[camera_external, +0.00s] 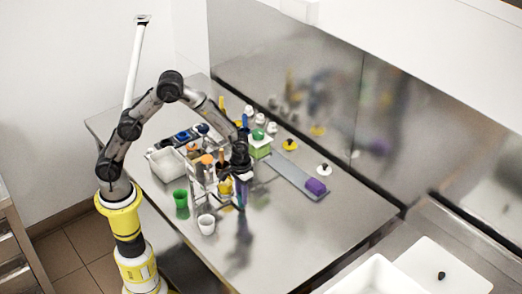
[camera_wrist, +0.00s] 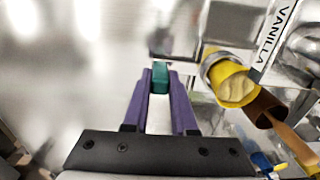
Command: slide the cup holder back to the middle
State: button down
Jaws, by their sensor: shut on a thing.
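In the wrist view my gripper (camera_wrist: 160,80) has its two purple fingers closed on a small teal block (camera_wrist: 160,76), which looks like a grip piece. To the right, a metal ring of the cup holder (camera_wrist: 206,66) goes around a yellow cup (camera_wrist: 236,88). A brown cup (camera_wrist: 266,108) is beside it. I cannot tell how the teal block joins the holder. In the external view my gripper (camera_external: 241,199) points down at the right side of the metal rack, where the yellow cup (camera_external: 226,187) shows; the arm partly hides this area.
A green cup (camera_external: 181,198) and a white cup (camera_external: 206,224) are at the front of the rack. A white bin (camera_external: 168,166) is at its left. The table's right front is clear.

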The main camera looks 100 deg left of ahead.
jog(key=w+a, duration=0.3)
jog(key=shift+w+a+r, duration=0.15)
jog(key=shift+w+a, duration=0.2)
jog(key=shift+w, duration=0.05)
jog(key=c, duration=0.7)
grip_release()
notch_tip(320, 180, up, 14)
jog(key=shift+s+f, duration=0.1)
jog(key=shift+f, duration=0.05)
jog(key=shift+d, duration=0.1)
